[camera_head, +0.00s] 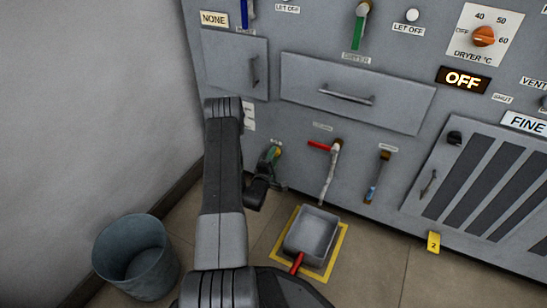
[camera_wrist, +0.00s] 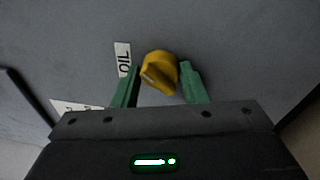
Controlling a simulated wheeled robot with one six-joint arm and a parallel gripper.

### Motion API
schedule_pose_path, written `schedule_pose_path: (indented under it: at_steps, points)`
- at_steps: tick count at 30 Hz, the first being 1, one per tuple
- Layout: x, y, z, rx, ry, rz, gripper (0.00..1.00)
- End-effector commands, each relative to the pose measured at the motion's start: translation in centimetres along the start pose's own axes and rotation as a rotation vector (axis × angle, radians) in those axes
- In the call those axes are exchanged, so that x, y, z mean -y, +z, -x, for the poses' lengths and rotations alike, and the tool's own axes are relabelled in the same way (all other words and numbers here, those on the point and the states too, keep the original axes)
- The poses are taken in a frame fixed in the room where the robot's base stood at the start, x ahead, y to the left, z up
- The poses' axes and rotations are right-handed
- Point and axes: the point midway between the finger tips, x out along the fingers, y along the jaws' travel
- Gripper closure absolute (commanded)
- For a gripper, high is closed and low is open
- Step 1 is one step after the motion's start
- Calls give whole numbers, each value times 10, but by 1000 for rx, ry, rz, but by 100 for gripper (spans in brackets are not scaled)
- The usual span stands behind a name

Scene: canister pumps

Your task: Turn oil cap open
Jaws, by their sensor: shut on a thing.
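The yellow oil cap (camera_wrist: 158,70) sits on the grey machine panel, with a white OIL label (camera_wrist: 123,59) just left of it in the wrist view. My gripper (camera_wrist: 161,78) has its green fingers on either side of the cap and is shut on it. The cap's raised grip stands tilted in the wrist view. In the head view my gripper (camera_head: 271,156) is low on the panel front, and the cap is small and mostly hidden there.
A red-handled valve (camera_head: 319,145) with a pale pipe is to the right. Below it a grey pan (camera_head: 312,234) with a red handle sits on a yellow-marked floor square. A grey bucket (camera_head: 135,257) stands at the left by the wall. A drawer (camera_head: 357,92) is above.

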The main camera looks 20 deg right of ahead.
Motion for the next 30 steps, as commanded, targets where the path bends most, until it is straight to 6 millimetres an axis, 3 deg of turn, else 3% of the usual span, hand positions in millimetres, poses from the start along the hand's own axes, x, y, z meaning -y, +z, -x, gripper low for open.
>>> schedule_pose_path:
  at_steps: [30]
  points:
    - [4,-6,0,112,108,-951,84]
